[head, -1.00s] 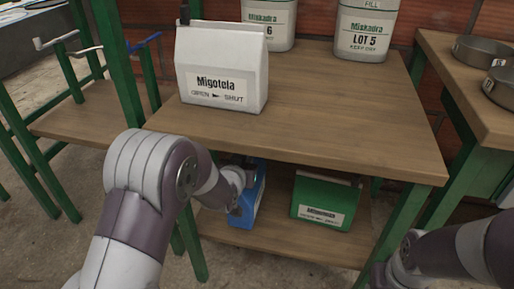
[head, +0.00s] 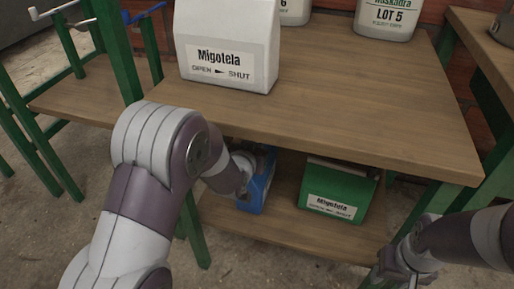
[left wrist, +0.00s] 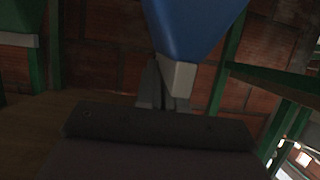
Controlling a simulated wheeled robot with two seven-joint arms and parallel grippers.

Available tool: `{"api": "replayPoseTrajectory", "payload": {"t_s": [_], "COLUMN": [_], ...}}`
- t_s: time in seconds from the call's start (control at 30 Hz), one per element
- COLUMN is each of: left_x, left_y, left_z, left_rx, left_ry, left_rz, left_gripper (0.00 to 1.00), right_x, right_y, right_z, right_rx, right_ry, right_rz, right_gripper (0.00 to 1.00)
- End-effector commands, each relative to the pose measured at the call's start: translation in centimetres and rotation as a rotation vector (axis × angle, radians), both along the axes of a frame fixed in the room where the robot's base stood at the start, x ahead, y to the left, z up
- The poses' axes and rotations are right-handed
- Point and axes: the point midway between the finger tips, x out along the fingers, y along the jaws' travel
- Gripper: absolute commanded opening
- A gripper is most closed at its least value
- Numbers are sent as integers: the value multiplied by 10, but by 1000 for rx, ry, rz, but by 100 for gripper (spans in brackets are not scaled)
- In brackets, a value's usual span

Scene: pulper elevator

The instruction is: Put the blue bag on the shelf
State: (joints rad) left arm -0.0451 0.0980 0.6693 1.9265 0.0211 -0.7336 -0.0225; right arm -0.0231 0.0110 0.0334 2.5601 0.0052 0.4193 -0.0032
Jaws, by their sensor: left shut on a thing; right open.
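The blue bag (head: 262,185) is under the tabletop at the lower wooden shelf (head: 290,229), left of a green bag. My left gripper (head: 243,190) is shut on the blue bag, and my forearm hides part of both. I cannot tell whether the bag's base touches the shelf. In the left wrist view the blue bag (left wrist: 195,28) is above the dark gripper fingers (left wrist: 167,84), with a pale piece between them. My right gripper (head: 403,268) is open and empty at the lower right, in front of the shelf's right end.
The green bag (head: 338,193) stands on the lower shelf. A white Migotela bag (head: 226,45) and white containers (head: 392,18) stand on the tabletop (head: 350,110). Green legs frame the shelf. Another table (head: 490,55) is at the right. Shelf space in front of the bags is clear.

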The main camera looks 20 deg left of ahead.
Motion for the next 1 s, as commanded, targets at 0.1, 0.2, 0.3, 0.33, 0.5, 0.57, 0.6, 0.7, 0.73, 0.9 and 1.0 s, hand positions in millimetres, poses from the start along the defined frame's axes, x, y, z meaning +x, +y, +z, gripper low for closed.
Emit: {"api": "replayPoseTrajectory", "payload": {"t_s": [0.1,0.2,0.3,0.33,0.5,0.57,0.6,0.7,0.73,0.9,1.0], "left_x": [1,0,0,0,0,0,-1,-16,-23,-66,-88], "left_y": [0,0,0,0,0,0,0,0,1,2,3], "left_z": [2,-2,-1,-1,-1,1,4,14,18,37,44], "left_rx": [0,0,0,0,0,0,0,0,0,0,0], "left_ry": [-4,0,0,0,0,-1,0,1,1,1,1], "left_rz": [0,0,0,0,0,0,0,0,0,0,0], "left_gripper": [0,11,34,34,34,34,34,34,34,34,34], "right_x": [0,0,0,0,0,0,0,0,0,0,0], "right_y": [0,0,0,0,0,0,0,0,0,0,0], "right_z": [1,-1,0,0,0,1,4,17,23,49,58], "right_rx": [0,0,0,0,0,0,0,0,0,0,0], "right_ry": [-1,0,0,0,0,0,0,0,0,-1,-1], "right_rz": [0,0,0,0,0,0,0,0,0,0,0], "right_gripper": [47,47,47,47,47,47,47,47,47,47,47]}}
